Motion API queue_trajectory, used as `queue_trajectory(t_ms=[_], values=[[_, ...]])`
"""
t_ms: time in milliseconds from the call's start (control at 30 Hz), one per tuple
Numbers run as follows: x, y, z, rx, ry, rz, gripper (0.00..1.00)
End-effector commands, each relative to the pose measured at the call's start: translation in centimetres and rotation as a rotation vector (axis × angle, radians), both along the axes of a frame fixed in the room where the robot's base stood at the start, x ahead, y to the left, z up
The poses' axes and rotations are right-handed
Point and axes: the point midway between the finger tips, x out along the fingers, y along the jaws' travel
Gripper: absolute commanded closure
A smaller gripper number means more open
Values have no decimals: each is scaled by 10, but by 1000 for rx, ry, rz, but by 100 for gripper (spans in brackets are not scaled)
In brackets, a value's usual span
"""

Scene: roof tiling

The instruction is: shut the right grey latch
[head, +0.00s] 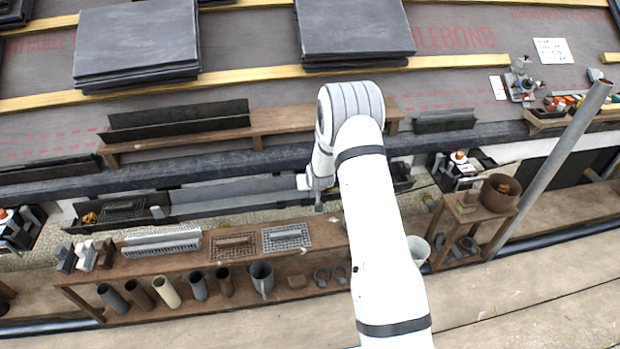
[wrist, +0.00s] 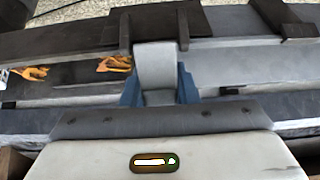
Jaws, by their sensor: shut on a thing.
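In the wrist view a light grey curved strap, which looks like the grey latch (wrist: 155,62), stands between two dark brown prongs. My gripper (wrist: 158,93) has its blue fingers on either side of the strap's lower part and is shut on it. Whether the latch is shut cannot be told. In the head view my gripper (head: 319,205) points down over the channel area behind the bench, just left of my white arm. The latch is too small or hidden to make out there. A long grey gutter (head: 235,193) runs to the left of my gripper.
Orange-yellow debris (wrist: 115,64) lies left of the strap, and a dark brown bracket (wrist: 284,20) is at the upper right. In the head view a wooden bench (head: 190,262) with grilles and pipe pieces stands in front. A grey pole (head: 555,165) slants at the right.

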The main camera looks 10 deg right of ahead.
Motion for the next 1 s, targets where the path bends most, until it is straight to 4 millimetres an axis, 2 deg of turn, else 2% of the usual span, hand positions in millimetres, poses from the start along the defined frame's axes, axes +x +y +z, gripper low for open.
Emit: queue_trajectory(t_ms=[67, 500, 1000], values=[[3, 1, 2, -1, 71, 2, 96], [2, 1, -21, 1, 450, 0, 96], [-1, 0, -30, 1, 646, 0, 96]])
